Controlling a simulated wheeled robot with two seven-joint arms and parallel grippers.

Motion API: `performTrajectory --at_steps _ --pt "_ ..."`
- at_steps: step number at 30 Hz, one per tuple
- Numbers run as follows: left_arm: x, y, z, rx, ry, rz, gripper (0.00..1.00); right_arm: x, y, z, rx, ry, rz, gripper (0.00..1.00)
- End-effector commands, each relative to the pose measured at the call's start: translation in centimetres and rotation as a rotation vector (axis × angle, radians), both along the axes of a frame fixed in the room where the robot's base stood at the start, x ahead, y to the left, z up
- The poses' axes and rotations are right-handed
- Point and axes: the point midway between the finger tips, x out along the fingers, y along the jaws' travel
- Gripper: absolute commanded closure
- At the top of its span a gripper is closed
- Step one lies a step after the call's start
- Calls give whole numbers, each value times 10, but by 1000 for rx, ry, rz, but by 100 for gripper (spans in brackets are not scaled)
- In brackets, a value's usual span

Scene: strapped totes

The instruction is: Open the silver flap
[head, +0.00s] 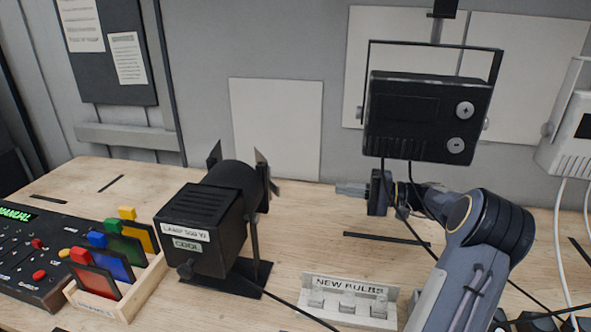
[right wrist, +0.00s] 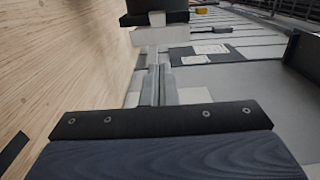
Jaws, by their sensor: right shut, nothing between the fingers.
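The lamp (head: 208,220) is a black box with a round barrel, standing on the table with its front turned away. I cannot tell which flap is silver. In the right wrist view, a pale panel (right wrist: 160,36) lies across a dark body beyond my fingertips; I cannot tell if it is the flap. My right gripper (head: 345,189) is shut and empty, pointing left, to the right of the lamp and apart from it. It also shows in the right wrist view (right wrist: 155,88). My left gripper is not in view.
A black floodlight (head: 425,120) hangs above my right gripper, with cables running down. A white lamp (head: 572,135) is at the right edge. A white bulb tray (head: 350,301), a filter rack (head: 140,285) with coloured filters and a control panel (head: 35,250) are on the table.

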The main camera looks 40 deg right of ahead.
Motion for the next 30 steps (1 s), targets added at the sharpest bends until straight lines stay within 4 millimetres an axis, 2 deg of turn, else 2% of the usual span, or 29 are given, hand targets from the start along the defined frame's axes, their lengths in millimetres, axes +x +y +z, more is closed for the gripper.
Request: performTrajectory --at_steps 5,18,24,30 --pt "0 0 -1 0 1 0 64 10 10 -2 -6 -10 9 100" --pt "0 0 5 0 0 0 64 76 72 0 -3 -7 10 100" --pt "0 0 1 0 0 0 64 75 98 -1 -5 -7 6 100" --pt "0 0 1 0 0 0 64 76 106 -1 -5 -7 6 100"
